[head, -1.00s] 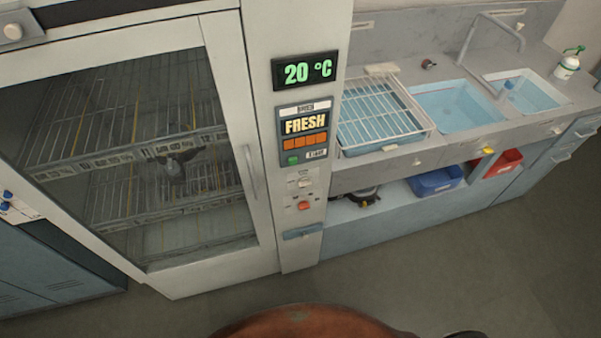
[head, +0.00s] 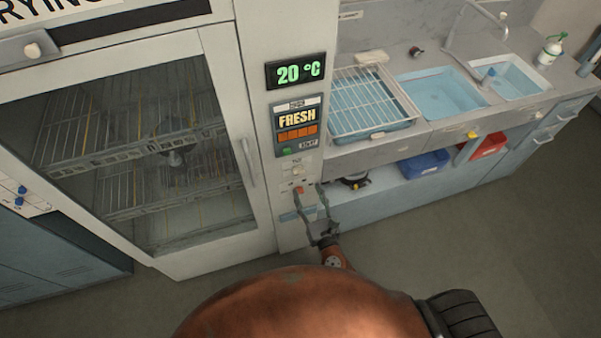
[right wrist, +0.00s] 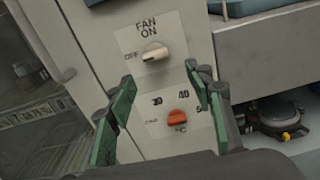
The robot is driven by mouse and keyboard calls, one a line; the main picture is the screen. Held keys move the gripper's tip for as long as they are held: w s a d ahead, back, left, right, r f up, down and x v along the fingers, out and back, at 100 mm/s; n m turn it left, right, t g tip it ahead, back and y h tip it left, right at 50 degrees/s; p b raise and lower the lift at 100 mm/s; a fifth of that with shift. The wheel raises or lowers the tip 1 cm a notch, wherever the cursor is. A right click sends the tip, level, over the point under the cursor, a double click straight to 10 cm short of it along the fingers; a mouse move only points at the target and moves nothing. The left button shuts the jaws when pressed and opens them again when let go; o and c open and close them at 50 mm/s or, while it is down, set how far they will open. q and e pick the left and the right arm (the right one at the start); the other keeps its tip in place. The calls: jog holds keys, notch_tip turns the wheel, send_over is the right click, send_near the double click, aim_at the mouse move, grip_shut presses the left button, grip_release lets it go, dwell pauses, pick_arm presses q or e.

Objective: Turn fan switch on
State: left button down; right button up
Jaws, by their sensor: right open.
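The fan switch (right wrist: 155,52) is a cream knob on a white plate marked FAN, ON and OFF. In the right wrist view its pointer end is turned to the lower left, toward the OFF side. In the head view the fan switch (head: 298,171) sits on the cabinet's control column, above a red knob. My right gripper (head: 308,190) is open and empty in front of the column, just below the fan switch. In the right wrist view its green-padded fingers (right wrist: 160,80) stand apart, with the switch between and beyond their tips. My left gripper is not in view.
A red temperature knob (right wrist: 178,118) sits right below the fan switch. The glass-doored drying cabinet (head: 262,240) is left of the column, with a vertical door handle (head: 248,162). A sink counter (head: 440,130) is at right, with blue (head: 425,163) and red bins (head: 488,147) below.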

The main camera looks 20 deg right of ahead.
aim_at(299, 173)
jog(key=shift+n, duration=0.3)
jog(key=w, duration=0.2)
jog(key=w+r, duration=0.1)
jog(key=w, duration=0.3)
jog(key=shift+w+a+r+p, duration=0.15)
jog(key=shift+a+r+p, duration=0.05)
jog(key=shift+a+p, duration=0.15)
jog(key=shift+w, duration=0.7)
jog(key=c, duration=1.2)
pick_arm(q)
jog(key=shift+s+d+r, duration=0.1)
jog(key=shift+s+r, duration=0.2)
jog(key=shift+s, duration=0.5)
pick_arm(e)
jog(key=shift+o, duration=0.2)
